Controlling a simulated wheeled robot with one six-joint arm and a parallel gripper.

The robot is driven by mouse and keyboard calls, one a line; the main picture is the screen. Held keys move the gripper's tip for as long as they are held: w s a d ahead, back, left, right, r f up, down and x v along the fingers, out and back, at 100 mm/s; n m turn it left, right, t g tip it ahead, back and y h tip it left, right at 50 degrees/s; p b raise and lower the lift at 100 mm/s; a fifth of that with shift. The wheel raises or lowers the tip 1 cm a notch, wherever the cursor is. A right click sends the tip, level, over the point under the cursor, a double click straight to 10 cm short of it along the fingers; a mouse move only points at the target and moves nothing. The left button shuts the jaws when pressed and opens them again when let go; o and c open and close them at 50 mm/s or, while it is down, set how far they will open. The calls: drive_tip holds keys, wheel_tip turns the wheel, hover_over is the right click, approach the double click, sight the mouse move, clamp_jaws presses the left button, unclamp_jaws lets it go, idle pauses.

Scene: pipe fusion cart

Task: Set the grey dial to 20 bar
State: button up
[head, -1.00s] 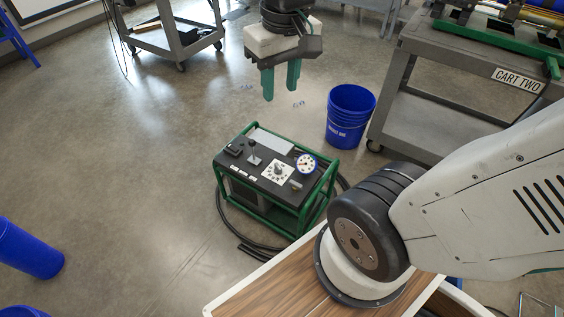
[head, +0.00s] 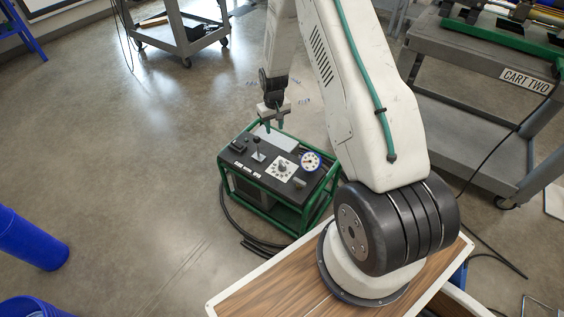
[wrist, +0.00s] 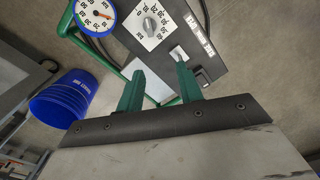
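The grey dial (head: 282,169) sits on a white numbered plate on top of the green-framed pump unit (head: 250,166). It also shows in the wrist view (wrist: 149,26), top centre; its exact setting is too small to read. A round blue-rimmed gauge (head: 311,161) with a red needle is beside it, also in the wrist view (wrist: 94,15). My gripper (head: 274,127) has green fingers and is above the unit's far edge, away from the dial. In the wrist view its fingers (wrist: 160,68) are apart with nothing held between them.
A lever (head: 258,152) and a black switch (head: 237,146) stand on the same panel. A blue bucket (wrist: 68,98) is on the floor beside the unit. A grey cart (head: 470,110) stands at the right. A black hose (head: 228,205) lies around the unit's base.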

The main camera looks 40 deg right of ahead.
sight(282, 163)
drive_tip(key=f, duration=0.6)
drive_tip(key=s+d+f, duration=0.1)
drive_tip(key=f, duration=0.6)
drive_tip(key=s+d+f, duration=0.1)
drive_tip(key=f, duration=0.5)
drive_tip(key=shift+d+f, duration=0.1)
drive_tip(key=shift+f, duration=0.95)
drive_tip(key=shift+w, duration=0.1)
clamp_jaws()
